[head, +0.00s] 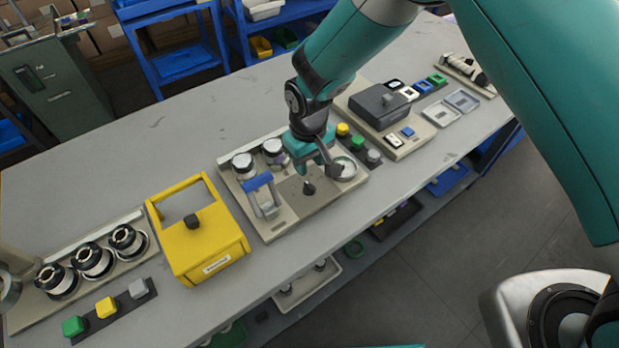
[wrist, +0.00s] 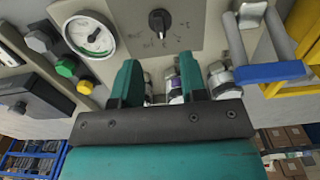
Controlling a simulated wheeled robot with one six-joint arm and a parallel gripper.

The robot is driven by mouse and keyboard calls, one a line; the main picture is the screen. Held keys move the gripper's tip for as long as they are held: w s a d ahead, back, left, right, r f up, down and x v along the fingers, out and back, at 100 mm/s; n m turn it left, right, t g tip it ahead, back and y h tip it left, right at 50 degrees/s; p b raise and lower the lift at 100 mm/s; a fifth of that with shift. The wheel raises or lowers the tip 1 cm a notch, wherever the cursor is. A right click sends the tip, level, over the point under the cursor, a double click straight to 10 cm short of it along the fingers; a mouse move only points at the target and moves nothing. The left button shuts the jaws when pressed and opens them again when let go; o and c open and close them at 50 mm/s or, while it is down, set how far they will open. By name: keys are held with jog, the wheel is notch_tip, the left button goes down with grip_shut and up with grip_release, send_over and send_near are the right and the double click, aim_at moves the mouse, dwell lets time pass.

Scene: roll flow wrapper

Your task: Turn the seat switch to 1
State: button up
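A black rotary knob (head: 308,187), likely the seat switch, stands on a beige panel beside a round gauge (head: 345,168). In the wrist view the knob (wrist: 159,21) sits on a grey plate with small markings around it, too small to read. Its grip lies roughly upright in that picture; which mark it points to I cannot tell. My gripper (wrist: 161,75) is open, its two teal fingers apart with nothing between them. In the head view my gripper (head: 318,163) hangs over the panel just behind the knob, apart from it.
A blue-handled lever (head: 259,184) stands left of the knob, with two silver-capped cylinders (head: 258,154) behind. A yellow housing (head: 198,233) with its own black knob is further left. Yellow, green and grey buttons (head: 357,143) and a dark box (head: 380,102) lie to the right.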

aim_at(309, 185)
notch_tip(309, 185, down, 8)
jog(key=shift+f+p, duration=0.1)
jog(key=shift+p, duration=0.65)
jog(key=shift+c, duration=0.4)
grip_shut()
